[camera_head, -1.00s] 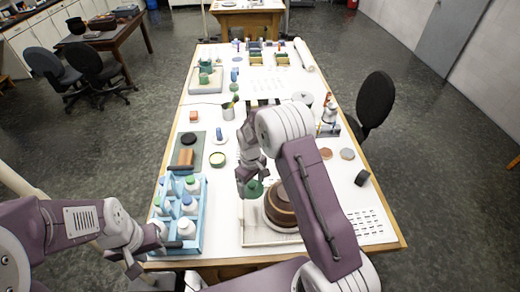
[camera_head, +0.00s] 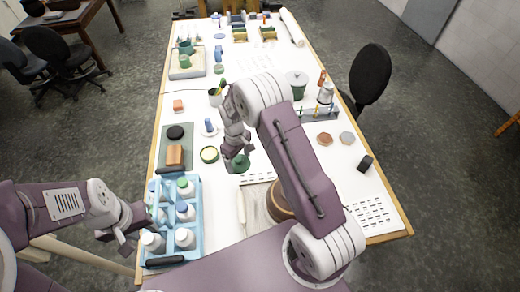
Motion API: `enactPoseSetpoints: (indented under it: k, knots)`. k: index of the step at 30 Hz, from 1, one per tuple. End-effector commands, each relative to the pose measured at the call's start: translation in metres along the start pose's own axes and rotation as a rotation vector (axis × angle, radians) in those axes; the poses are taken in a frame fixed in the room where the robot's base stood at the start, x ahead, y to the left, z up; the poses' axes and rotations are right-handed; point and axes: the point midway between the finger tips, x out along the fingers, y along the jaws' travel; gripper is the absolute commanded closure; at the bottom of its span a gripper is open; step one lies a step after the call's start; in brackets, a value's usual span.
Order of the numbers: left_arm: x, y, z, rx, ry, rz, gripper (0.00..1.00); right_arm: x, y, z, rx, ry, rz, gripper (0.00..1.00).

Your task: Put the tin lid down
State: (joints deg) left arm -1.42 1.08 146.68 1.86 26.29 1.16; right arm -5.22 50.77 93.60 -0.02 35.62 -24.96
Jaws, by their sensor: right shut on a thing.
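My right gripper (camera_head: 234,157) is shut on a small green piece, the tin lid (camera_head: 241,163), and holds it over the white table. The lid is just right of a round tin (camera_head: 209,155) with a green rim and pale inside. The lid and the tin look apart. Whether the lid touches the table is unclear. My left gripper (camera_head: 126,246) is at the lower left, beside the blue crate; its jaws are too small to judge.
The blue crate (camera_head: 152,214) with white bottles stands at the front left. A grey mat (camera_head: 190,145) with a black disc and brown block lies left of the tin. My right arm partly hides a brown round object (camera_head: 279,204) and a white tray. Free table lies beyond the tin.

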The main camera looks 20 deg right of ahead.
Motion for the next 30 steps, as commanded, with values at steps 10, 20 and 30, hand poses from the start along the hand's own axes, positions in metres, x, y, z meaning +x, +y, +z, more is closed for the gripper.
enactPoseSetpoints:
  k: [10, 20, 30]
  knots:
    - [0.013, 0.0, 0.001, 0.0, 0.0, 0.0, 0.64, 0.04, 0.0, 0.0, 0.0, -0.001, 0.0, 0.57]
    - [0.031, -0.001, 0.003, 0.0, 0.0, 0.0, 0.64, 0.062, 0.025, 0.0, 0.004, 0.0, 0.0, 0.57]
    - [0.073, -0.001, 0.007, 0.0, 0.0, 0.0, 0.64, 0.103, 0.092, 0.0, 0.003, 0.001, 0.001, 0.57]
